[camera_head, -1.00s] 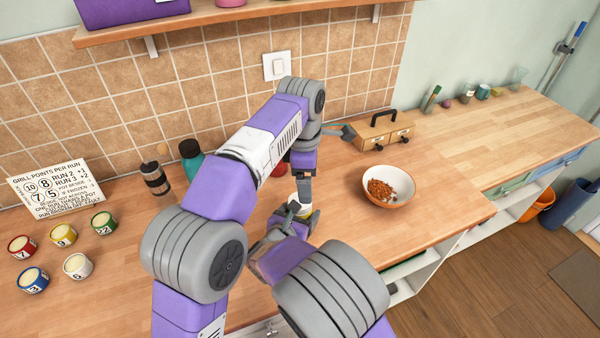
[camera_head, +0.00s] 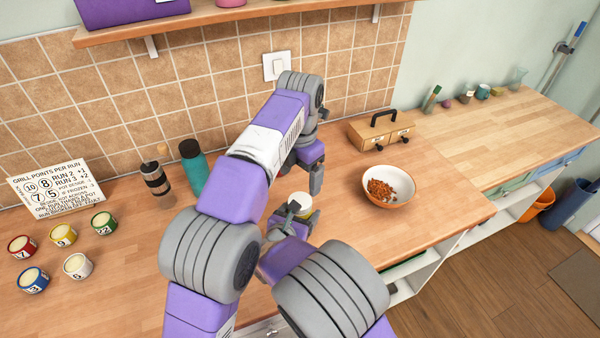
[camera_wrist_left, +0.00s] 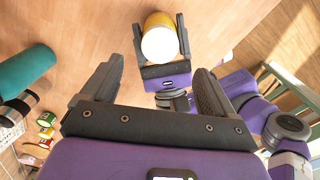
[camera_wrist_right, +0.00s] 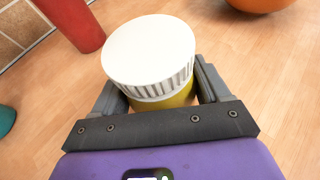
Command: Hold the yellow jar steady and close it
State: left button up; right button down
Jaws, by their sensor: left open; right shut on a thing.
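The yellow jar (camera_wrist_right: 180,98) stands upright on the counter with a white ribbed lid (camera_wrist_right: 150,48) on its mouth. A narrow pale band shows beneath the lid; I cannot tell how tight it is. My right gripper (camera_wrist_right: 168,97) is shut around the jar's body. In the head view the white-topped jar (camera_head: 299,203) is partly hidden by my right gripper (camera_head: 292,216). My left gripper (camera_head: 316,180) is open and empty, apart from the jar and behind it. In the left wrist view the jar (camera_wrist_left: 159,38) shows beyond the open fingers (camera_wrist_left: 155,90).
A bowl of brown pieces (camera_head: 402,200) stands right of the jar. A wooden box with a black handle (camera_head: 372,138) is behind it. A teal bottle (camera_head: 194,168) and a grinder (camera_head: 156,182) stand left. A red cylinder (camera_wrist_right: 72,22) stands near the jar. Small cans (camera_head: 62,236) are far left.

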aim_at(300, 200)
pick_arm(q)
jog(key=shift+f, duration=4)
jog(key=c, duration=1.1)
jog(key=shift+m, duration=1.6)
jog(key=shift+c, duration=0.2)
jog(key=o, duration=1.2)
jog(key=shift+r, duration=2.3)
